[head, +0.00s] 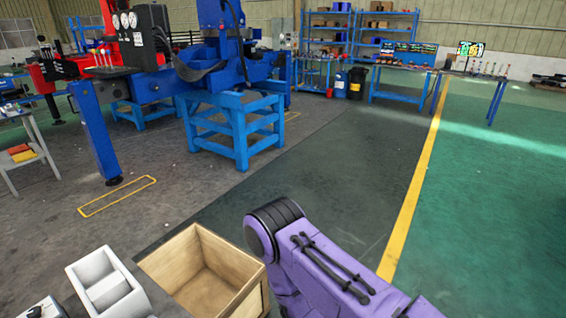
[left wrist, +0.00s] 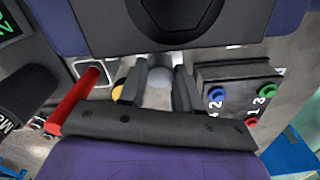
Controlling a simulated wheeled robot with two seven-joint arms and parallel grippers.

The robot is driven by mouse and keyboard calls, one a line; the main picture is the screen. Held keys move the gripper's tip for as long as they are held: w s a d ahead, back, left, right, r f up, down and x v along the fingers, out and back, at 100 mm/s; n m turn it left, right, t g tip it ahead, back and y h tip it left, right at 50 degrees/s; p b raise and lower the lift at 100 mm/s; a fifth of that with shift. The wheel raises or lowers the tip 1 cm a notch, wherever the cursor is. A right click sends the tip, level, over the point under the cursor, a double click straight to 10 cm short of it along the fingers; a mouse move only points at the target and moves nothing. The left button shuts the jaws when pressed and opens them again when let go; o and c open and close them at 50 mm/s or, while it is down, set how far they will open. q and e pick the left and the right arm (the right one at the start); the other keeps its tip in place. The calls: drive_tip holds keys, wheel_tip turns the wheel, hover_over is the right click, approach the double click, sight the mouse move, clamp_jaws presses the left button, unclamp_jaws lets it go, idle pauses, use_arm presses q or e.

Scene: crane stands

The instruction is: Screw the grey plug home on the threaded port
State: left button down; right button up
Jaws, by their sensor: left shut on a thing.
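In the left wrist view my left gripper (left wrist: 158,90) is shut on a light grey round thing, which looks like the grey plug (left wrist: 160,76). The plug shows between the two dark fingers, partly covered by my wrist parts. The threaded port cannot be made out, so I cannot tell whether the plug touches it. Neither the left gripper nor the plug shows in the head view. My right gripper is in neither view.
Beside the fingers is a dark block (left wrist: 238,76) with blue, green and red numbered fittings. A red bar (left wrist: 74,102) lies left. In the head view an open wooden box (head: 158,262) and a pale two-hollow holder (head: 88,268) stand in front.

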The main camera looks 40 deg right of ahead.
use_arm(q)
drive_tip(key=shift+r+m+p, duration=0.1)
drive_tip(key=shift+m+p, duration=0.3)
drive_tip(key=shift+m, duration=2.1)
